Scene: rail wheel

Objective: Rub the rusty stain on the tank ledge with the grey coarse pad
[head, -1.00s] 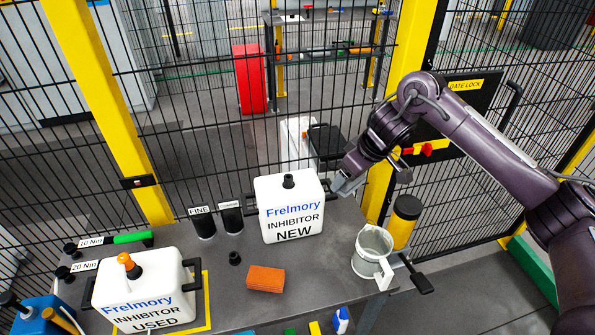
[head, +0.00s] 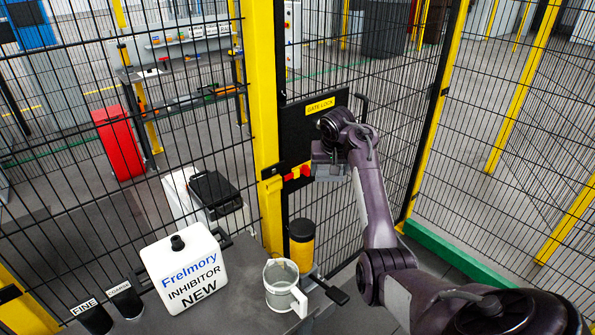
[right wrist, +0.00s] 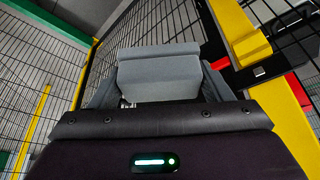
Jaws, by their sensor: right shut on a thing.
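My right gripper (head: 326,168) is raised in front of the fence, by the gate lock panel, well clear of the bench. In the right wrist view it is shut on a grey block (right wrist: 158,72), which looks like the grey coarse pad and sits between the two fingers. In the head view the pad is too small and too much covered by the gripper to make out well. I cannot make out a rusty stain or a tank ledge in either view. My left gripper is not in view.
The gate lock panel (head: 312,118) is behind my gripper. Wire fence stands behind and right; a yellow post (head: 264,100) rises between.

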